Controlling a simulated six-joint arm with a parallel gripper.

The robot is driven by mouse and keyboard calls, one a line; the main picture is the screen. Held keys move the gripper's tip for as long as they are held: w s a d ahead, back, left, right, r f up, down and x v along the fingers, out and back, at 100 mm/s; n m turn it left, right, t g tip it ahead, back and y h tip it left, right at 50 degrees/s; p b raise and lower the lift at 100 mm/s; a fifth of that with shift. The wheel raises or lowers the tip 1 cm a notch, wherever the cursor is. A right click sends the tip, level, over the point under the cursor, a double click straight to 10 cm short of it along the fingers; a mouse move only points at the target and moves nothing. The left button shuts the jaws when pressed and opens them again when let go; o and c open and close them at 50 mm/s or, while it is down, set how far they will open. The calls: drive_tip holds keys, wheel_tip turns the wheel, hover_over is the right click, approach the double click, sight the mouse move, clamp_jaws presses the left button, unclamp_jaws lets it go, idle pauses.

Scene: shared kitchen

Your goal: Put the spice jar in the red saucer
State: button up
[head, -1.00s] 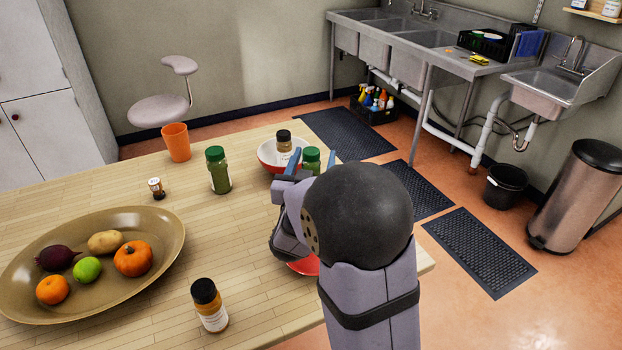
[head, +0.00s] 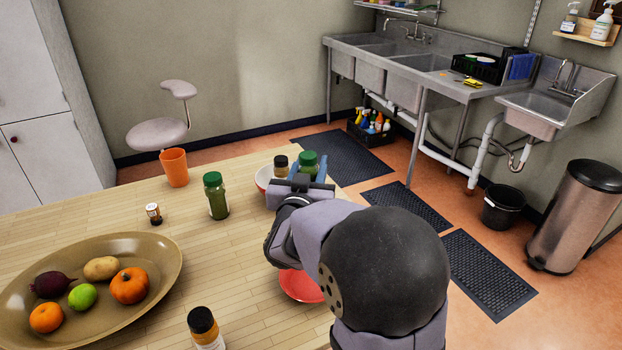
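My gripper (head: 308,172) is at the far right part of the table, with its blue fingers around a green-lidded jar (head: 308,158). It appears shut on this jar; the jar's lower part is hidden by the gripper. The red saucer (head: 301,287) lies near the table's right edge, partly covered by my arm. A similar green-lidded spice jar (head: 217,200) stands upright left of my gripper. Another black-lidded jar (head: 204,330) stands at the front.
An orange cup (head: 174,168) and a small bottle (head: 153,213) stand at the back left. A large brown platter (head: 160,285) holds fruit and vegetables at left. The table's middle (head: 225,265) is clear. The table's right edge is close to the saucer.

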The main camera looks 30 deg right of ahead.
sight(309, 152)
drive_tip(key=shift+r, duration=2.3)
